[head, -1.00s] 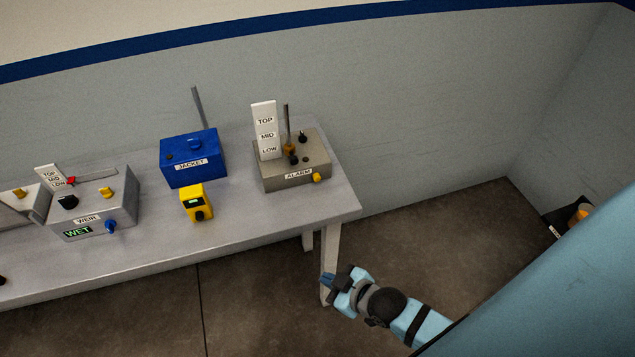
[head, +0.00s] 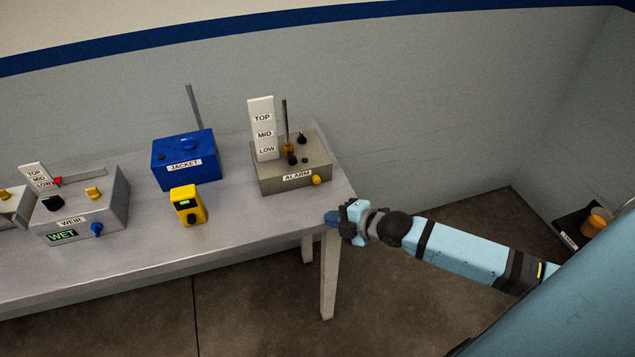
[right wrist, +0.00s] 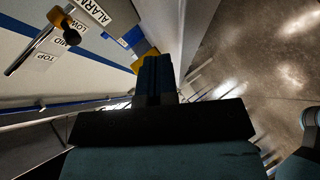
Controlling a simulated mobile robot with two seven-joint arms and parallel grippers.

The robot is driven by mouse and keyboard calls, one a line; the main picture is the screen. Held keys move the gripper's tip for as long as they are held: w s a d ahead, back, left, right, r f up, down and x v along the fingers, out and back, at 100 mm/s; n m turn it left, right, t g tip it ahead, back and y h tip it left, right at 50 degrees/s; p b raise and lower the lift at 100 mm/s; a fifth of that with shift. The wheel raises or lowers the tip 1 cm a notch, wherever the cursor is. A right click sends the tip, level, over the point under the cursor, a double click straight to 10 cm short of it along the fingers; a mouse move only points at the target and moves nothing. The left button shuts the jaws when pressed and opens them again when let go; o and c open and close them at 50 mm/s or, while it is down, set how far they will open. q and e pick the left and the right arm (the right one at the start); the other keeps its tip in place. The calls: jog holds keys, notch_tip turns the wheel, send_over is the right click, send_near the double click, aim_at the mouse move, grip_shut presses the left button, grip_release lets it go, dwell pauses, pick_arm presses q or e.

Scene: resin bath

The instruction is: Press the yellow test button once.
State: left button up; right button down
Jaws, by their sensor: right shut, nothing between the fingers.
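A small yellow button (head: 316,179) sits low on the front right of the grey ALARM box (head: 290,170). I cannot read a test label on it. Another yellow knob (head: 92,193) is on top of the grey WEIR box (head: 110,205). My right gripper (head: 332,218) is shut and empty, off the table's right front corner, below and right of the ALARM box and apart from its button. In the right wrist view the shut dark blue fingers (right wrist: 155,75) partly cover a yellow thing (right wrist: 146,58); I cannot tell which. My left gripper is not in view.
The ALARM box carries a white TOP/MID/LOW plate (head: 262,125) and an upright rod (head: 285,120). A blue JACKET box (head: 185,160) and a yellow handheld device (head: 188,205) stand to its left. The table front (head: 255,225) is clear.

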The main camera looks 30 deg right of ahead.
aim_at(321, 199)
jog(key=shift+w, duration=0.1)
jog(key=w+b, duration=0.1)
jog(key=w, duration=0.1)
jog(key=w+d+b, duration=0.1)
jog(key=w+b, duration=0.2)
jog(key=w, duration=0.2)
jog(key=shift+d+f, duration=0.15)
jog(key=shift+d, duration=0.2)
jog(key=shift+w+d+b, duration=0.15)
jog(key=shift+w+b, duration=0.3)
jog(key=shift+w, duration=0.2)
jog(key=shift+w, duration=0.25)
dwell(1.0)
jog(key=shift+w+d, duration=0.1)
jog(key=shift+w, duration=0.1)
